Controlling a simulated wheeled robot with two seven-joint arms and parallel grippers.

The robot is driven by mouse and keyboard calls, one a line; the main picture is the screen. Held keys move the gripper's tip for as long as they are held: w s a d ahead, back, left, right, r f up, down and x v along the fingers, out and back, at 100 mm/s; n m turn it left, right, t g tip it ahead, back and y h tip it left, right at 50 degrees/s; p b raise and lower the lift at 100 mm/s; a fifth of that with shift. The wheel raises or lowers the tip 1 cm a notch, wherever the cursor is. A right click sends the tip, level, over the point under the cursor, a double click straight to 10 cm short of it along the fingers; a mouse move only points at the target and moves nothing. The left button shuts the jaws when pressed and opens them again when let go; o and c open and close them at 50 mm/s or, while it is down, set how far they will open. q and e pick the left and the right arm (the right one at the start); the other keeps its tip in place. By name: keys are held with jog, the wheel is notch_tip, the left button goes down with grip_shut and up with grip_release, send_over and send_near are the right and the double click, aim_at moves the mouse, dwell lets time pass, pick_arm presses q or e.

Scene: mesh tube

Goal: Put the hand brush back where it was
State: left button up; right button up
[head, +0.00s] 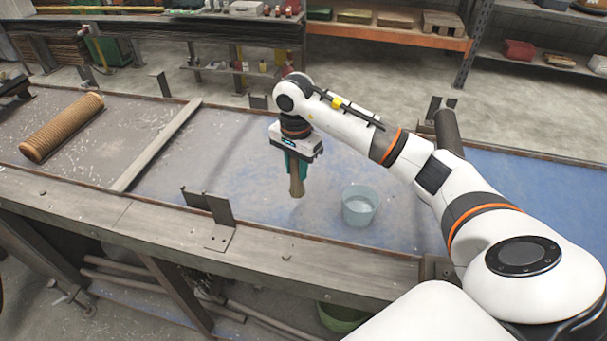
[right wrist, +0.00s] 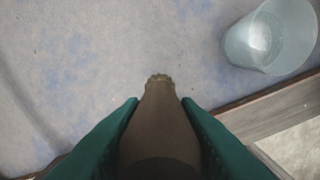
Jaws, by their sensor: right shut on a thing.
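The hand brush (head: 297,184) has a brown body and hangs below my right gripper (head: 296,160), above the blue-grey table. My right gripper is shut on it, and its teal fingers lie on both sides of the brush. In the right wrist view the brush (right wrist: 160,125) runs between the fingers of the right gripper (right wrist: 160,108), with its narrow end toward the table. The rest of the brush is hidden by the gripper. My left gripper is not in view.
A translucent bucket (head: 359,206) stands on the table right of the brush; it also shows in the right wrist view (right wrist: 270,38). A ribbed brown tube (head: 62,127) lies at the left, beyond a wooden strip (head: 155,147). A metal bracket (head: 210,207) stands at the front edge.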

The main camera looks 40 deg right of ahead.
aim_at(298, 183)
jog(key=shift+f, duration=0.8)
notch_tip(298, 183, down, 3)
jog(key=shift+s+d+r+p, duration=0.1)
jog(key=shift+s+p, duration=0.05)
jog(key=shift+p, duration=0.6)
jog(key=shift+f, duration=0.4)
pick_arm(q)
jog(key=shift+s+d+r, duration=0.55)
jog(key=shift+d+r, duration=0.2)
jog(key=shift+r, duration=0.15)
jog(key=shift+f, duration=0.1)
pick_arm(e)
jog(key=shift+f, duration=0.1)
jog(key=o, duration=0.6)
jog(key=shift+f, duration=0.1)
jog(key=o, duration=0.5)
jog(key=shift+c, duration=0.2)
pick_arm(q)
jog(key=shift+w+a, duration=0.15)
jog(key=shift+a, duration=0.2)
